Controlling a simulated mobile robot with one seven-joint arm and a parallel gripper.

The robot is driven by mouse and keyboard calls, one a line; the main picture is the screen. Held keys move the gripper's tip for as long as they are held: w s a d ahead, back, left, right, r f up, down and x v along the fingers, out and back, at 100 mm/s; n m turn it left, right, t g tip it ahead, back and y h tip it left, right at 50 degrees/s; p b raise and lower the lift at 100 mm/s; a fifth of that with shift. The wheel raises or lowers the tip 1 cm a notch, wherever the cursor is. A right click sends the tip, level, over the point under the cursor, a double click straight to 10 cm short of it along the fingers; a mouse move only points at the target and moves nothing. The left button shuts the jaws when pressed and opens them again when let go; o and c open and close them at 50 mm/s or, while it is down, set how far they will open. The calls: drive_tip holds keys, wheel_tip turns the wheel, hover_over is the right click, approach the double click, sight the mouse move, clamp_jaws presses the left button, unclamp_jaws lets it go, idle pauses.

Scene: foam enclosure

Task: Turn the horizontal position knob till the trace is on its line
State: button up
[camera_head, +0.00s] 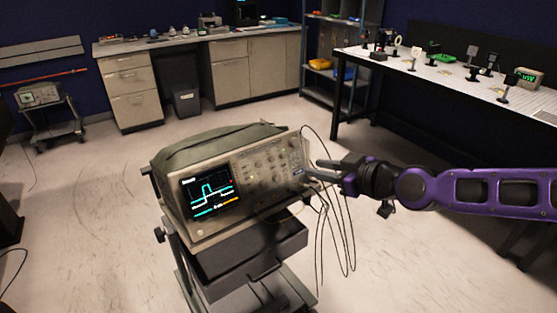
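An oscilloscope (235,180) with a green cover on top stands on a cart in the middle of the view. Its lit screen (211,196) shows a cyan trace with a raised pulse and coloured readouts; I cannot tell how the trace sits against its line. The knob panel (268,170) is right of the screen. Its knobs are too small to tell the horizontal position knob apart. My gripper (318,169) is at the panel's right end, reaching in from the right. Its two fingers look spread apart with nothing between them. Whether they touch the panel is unclear.
Thin black cables (340,235) hang in loops below my gripper. The cart (245,260) has an open dark drawer. A bench (450,75) with optical parts stands at the back right. Cabinets (230,75) and a bin (187,102) line the back. Floor left of the cart is clear.

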sight(273, 159)
drive_tip(key=b+x, duration=0.4)
drive_tip(key=x, duration=1.2)
drive_tip(key=shift+w+f, duration=0.1)
drive_tip(key=shift+w, duration=0.05)
clamp_jaws()
